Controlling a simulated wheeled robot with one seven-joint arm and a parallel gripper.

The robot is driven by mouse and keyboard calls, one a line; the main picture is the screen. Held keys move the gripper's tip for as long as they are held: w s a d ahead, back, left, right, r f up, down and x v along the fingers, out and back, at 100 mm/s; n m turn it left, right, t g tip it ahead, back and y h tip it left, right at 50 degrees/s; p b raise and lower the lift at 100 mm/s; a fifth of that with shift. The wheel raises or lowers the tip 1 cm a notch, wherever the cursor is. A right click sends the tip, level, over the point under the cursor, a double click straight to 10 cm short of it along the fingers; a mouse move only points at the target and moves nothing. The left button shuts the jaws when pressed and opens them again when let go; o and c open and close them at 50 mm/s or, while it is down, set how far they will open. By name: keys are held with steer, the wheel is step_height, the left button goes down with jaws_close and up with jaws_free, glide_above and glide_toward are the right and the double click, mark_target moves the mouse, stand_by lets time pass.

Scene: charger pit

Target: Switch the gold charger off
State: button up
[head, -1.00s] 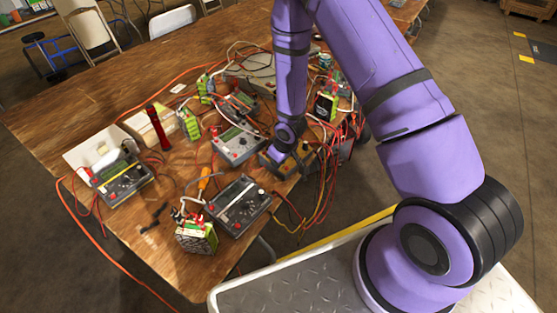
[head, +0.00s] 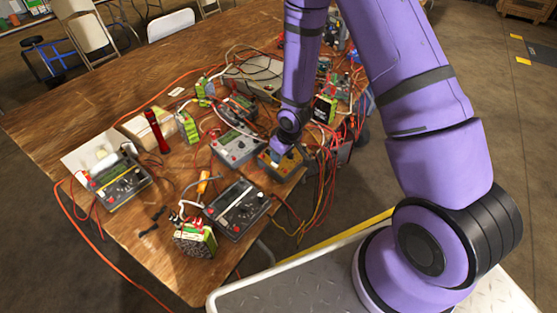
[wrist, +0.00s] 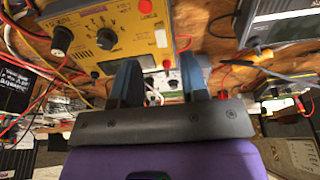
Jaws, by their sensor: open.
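The gold charger (head: 283,166) sits near the front right edge of the wooden table, partly hidden behind my gripper (head: 279,152) in the head view. In the wrist view the gold charger (wrist: 125,22) fills the upper left. Its yellow face carries dark knobs, red terminals and a small white-and-red part (wrist: 161,38) near its right edge. My gripper (wrist: 162,72) is open, with its two blue-grey fingers apart at the charger's near edge. I see nothing held between them. I cannot tell whether a finger touches the charger, or how its switch is set.
Grey chargers stand close by, one left of the gold charger (head: 238,147) and one in front (head: 238,207). Another charger (head: 118,182) is at the far left. Batteries and tangled red and yellow cables crowd the right side. The table's back left (head: 75,115) is mostly clear.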

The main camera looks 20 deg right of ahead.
steer(key=shift+v, duration=2.45)
steer(key=s+d+r+m+t+h, duration=0.1)
steer(key=s+d+r, duration=0.1)
steer(key=r, duration=1)
steer(key=s+d+r+m+t+h, duration=0.1)
steer(key=s+d+r+m, duration=0.15)
steer(key=r, duration=0.95)
steer(key=s+r+m, duration=0.1)
steer(key=s+r, duration=0.7)
steer(key=s, duration=0.2)
steer(key=s+r+m, duration=0.1)
steer(key=s+r, duration=0.6)
steer(key=s, duration=0.4)
steer(key=shift+d+r+t+y, duration=0.25)
steer(key=shift+r+t+y, duration=0.05)
steer(key=shift+r, duration=0.1)
